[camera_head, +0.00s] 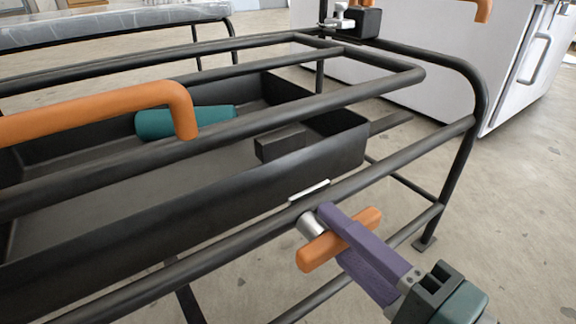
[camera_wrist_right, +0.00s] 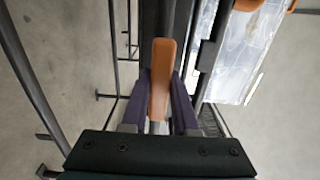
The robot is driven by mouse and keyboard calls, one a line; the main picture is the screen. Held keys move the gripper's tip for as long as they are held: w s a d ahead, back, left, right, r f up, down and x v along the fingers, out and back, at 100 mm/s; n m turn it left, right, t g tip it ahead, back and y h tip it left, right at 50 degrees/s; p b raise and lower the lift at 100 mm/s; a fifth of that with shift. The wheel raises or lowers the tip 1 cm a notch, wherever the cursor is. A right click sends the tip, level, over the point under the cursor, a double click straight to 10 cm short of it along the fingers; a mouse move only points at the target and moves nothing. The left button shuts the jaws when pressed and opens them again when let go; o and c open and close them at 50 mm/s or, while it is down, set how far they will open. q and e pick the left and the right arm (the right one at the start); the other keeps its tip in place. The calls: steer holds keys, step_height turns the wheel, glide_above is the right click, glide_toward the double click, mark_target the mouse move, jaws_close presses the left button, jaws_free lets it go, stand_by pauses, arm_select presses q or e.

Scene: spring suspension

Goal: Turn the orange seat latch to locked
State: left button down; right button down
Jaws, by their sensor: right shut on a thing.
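The orange seat latch (camera_head: 314,254) is a short rounded bar on a silver round stub (camera_head: 309,224), at the near side rail of a black tube frame (camera_head: 400,75). My right gripper (camera_head: 343,234) has purple fingers and is shut on the latch. In the right wrist view the latch (camera_wrist_right: 162,65) stands between the fingers of my right gripper (camera_wrist_right: 161,103). The fingers hide the middle of the latch in the head view. My left gripper is not in view.
A pale strip (camera_head: 309,190) lies on the frame above the latch. A black tray (camera_head: 190,215) inside the frame holds a teal object (camera_head: 205,120). An orange bent handle (camera_head: 110,103) crosses at left. A white cabinet (camera_head: 430,60) stands behind. Floor at right is clear.

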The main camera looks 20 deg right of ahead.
steer(key=n+p, duration=0.1)
steer(key=r+n+p, duration=0.1)
steer(key=n+p, duration=0.2)
steer(key=n, duration=0.1)
steer(key=n+p, duration=0.2)
steer(key=shift+a+r+n, duration=0.15)
steer(key=shift+n, duration=0.25)
steer(key=n, duration=0.1)
steer(key=n+p, duration=0.1)
steer(key=n, duration=0.1)
steer(key=n+p, duration=0.1)
steer(key=n, duration=0.1)
steer(key=shift+s+a+r, duration=0.15)
steer(key=shift+a+r, duration=0.05)
steer(key=shift+a, duration=0.1)
steer(key=n, duration=0.4)
steer(key=shift+a+p, duration=0.2)
steer(key=shift+p, duration=0.2)
steer(key=shift+s+n, duration=0.1)
steer(key=shift+n, duration=0.4)
steer(key=c, duration=0.7)
jaws_free()
steer(key=shift+f, duration=0.1)
